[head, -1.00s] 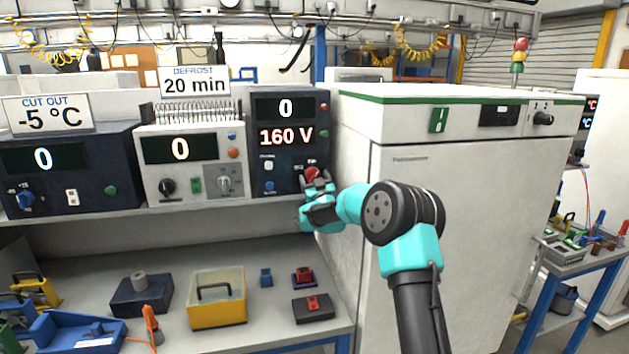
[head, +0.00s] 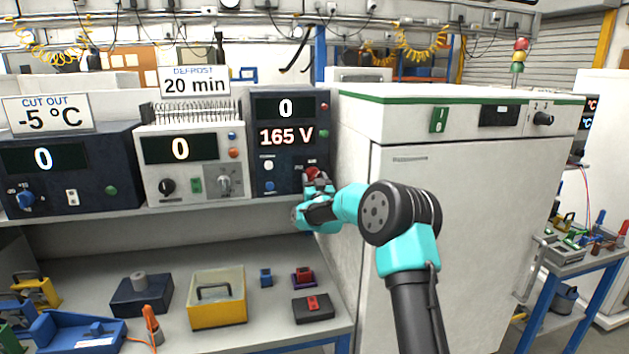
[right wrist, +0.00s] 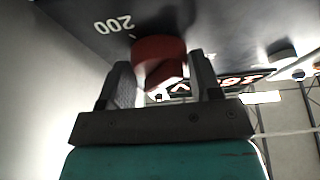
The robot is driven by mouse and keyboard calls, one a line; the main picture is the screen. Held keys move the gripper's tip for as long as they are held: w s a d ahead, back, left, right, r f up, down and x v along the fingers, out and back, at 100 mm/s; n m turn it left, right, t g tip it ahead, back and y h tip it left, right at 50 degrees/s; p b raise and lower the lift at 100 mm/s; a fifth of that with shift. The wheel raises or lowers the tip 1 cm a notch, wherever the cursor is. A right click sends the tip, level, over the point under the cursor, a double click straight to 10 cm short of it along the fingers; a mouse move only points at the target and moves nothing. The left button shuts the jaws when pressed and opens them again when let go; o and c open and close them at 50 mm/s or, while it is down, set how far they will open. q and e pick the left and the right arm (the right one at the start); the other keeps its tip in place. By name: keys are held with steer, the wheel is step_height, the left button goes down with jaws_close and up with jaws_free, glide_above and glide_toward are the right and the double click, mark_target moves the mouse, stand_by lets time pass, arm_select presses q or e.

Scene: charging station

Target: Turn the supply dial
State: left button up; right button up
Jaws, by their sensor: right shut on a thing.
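The supply unit (head: 263,151) is the dark box on the shelf; its displays read 0 and 165 V. A "200" mark shows on the panel beside the dial there. My left gripper is not in view.
A white unit (head: 189,190) stands left of the supply, with a dark unit (head: 90,190) further left. A large white cabinet (head: 440,150) stands close on the right. A yellow bin (head: 218,318) and small parts lie on the bench below.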

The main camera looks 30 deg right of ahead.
steer(key=shift+a+m+g+h, duration=0.1)
steer(key=shift+m+g+h, duration=0.25)
steer(key=shift+m+h, duration=0.85)
steer(key=shift+a+m+g+h, duration=0.1)
steer(key=shift+m+g+h, duration=0.3)
steer(key=shift+m, duration=1.5)
steer(key=shift+d, duration=0.1)
steer(key=o, duration=0.9)
steer(key=shift+o, duration=0.2)
steer(key=v, duration=1.7)
steer(key=shift+s, duration=0.2)
